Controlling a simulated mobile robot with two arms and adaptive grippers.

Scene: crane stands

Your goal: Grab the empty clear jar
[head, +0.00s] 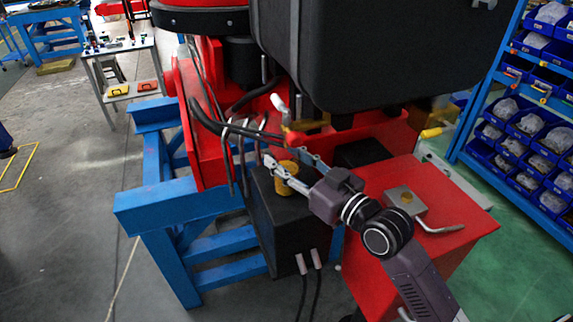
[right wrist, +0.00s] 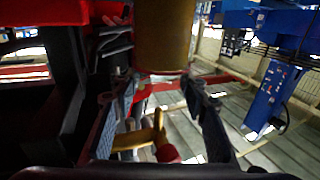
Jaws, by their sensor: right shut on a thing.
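A yellow-brown cylinder (head: 287,181), which looks amber rather than clear, is at the black box beside the blue stand in the head view. My right gripper (head: 287,160) reaches it from the lower right, with a finger on each side, and is shut on it. In the right wrist view the cylinder (right wrist: 165,35) fills the top middle, just beyond the fingertips of my right gripper (right wrist: 161,82). Whether it is empty cannot be told. No plainly clear jar shows. My left gripper is not in view.
A red table (head: 375,270) under my right arm carries a small metal block (head: 405,201) with a bent handle. Black hoses and the large dark crane body (head: 385,50) are close above the gripper. Blue bin shelves (head: 520,120) stand at right.

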